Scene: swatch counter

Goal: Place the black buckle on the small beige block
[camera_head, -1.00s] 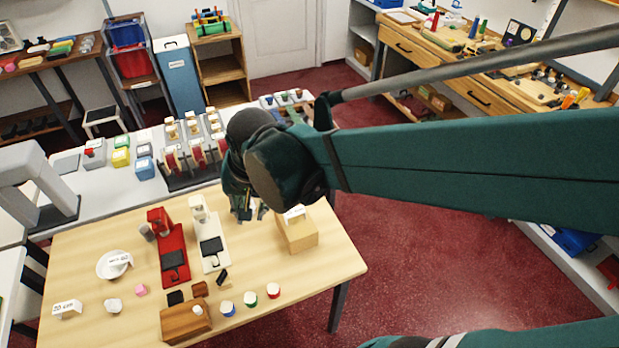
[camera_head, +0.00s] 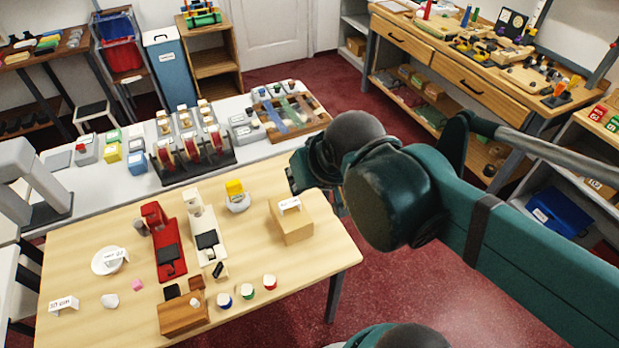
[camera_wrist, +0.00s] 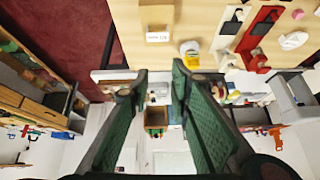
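A small dark piece (camera_head: 218,270), which looks like the black buckle, lies on the wooden table in front of the white stand. A small beige piece (camera_head: 195,302) rests on the brown wooden box at the front; I cannot tell whether it is the beige block. A larger light-wood block (camera_head: 291,225) with a white card stands at the table's right; it also shows in the wrist view (camera_wrist: 157,17). My gripper (camera_wrist: 159,73) is open and empty in the wrist view, with its fingers wide apart. In the head view its fingers are mostly hidden behind my wrist.
A yellow piece on a round whitish base (camera_head: 236,199) stands left of the light-wood block. Red (camera_head: 167,245) and white (camera_head: 204,235) stands occupy the middle. Several colour-banded pots (camera_head: 247,291) line the front. The table's right front is clear.

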